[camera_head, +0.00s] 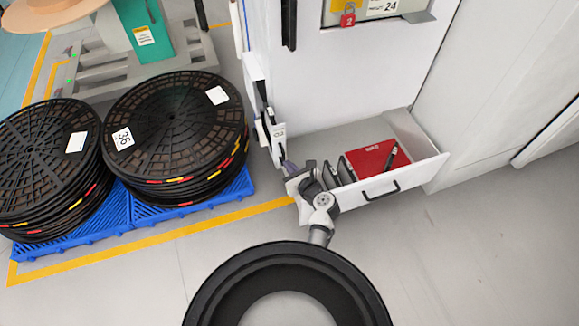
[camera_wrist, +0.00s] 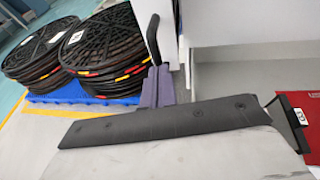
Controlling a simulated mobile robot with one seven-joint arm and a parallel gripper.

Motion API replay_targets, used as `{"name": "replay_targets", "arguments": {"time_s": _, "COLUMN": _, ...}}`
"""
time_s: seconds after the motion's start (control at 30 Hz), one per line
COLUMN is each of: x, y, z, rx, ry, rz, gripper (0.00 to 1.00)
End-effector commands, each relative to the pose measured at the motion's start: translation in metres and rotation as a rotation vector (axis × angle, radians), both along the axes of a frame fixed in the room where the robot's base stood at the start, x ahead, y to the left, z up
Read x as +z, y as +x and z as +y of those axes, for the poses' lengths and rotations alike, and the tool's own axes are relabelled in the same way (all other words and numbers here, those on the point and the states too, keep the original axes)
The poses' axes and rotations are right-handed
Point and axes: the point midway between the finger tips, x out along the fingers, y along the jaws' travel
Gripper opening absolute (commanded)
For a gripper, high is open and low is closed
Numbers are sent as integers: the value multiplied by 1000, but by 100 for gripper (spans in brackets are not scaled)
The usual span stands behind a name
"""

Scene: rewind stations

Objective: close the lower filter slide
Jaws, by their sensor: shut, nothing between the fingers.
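Two narrow white slides stick out from the cabinet's left side. The upper one (camera_head: 254,82) sits above the lower filter slide (camera_head: 275,134), which has a dark handle on its outer face. In the wrist view a black upright handle (camera_wrist: 149,30) stands just beyond my fingertips. My gripper (camera_head: 286,165) is low beside the lower slide, at the left end of an open drawer. Its purple-grey fingers (camera_wrist: 157,84) are together and empty. I cannot tell whether they touch the slide. My dark hand hides what is below them.
A white drawer (camera_head: 412,168) is pulled out at the cabinet's foot, with a red case (camera_head: 371,158) inside. Stacked black reels (camera_head: 176,118) stand on blue pallets (camera_head: 226,196) at left. Grey floor (camera_head: 470,260) is clear at right.

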Motion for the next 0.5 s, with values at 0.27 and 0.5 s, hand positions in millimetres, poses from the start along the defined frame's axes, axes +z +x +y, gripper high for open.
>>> {"name": "replay_targets", "arguments": {"time_s": 0.27, "x": 0, "y": 1, "z": 0, "rx": 0, "ry": 0, "rz": 0, "gripper": 0}}
{"name": "replay_targets", "arguments": {"time_s": 0.5, "x": 1, "y": 14, "z": 5, "rx": 2, "ry": -1, "rz": -2, "gripper": 0}}
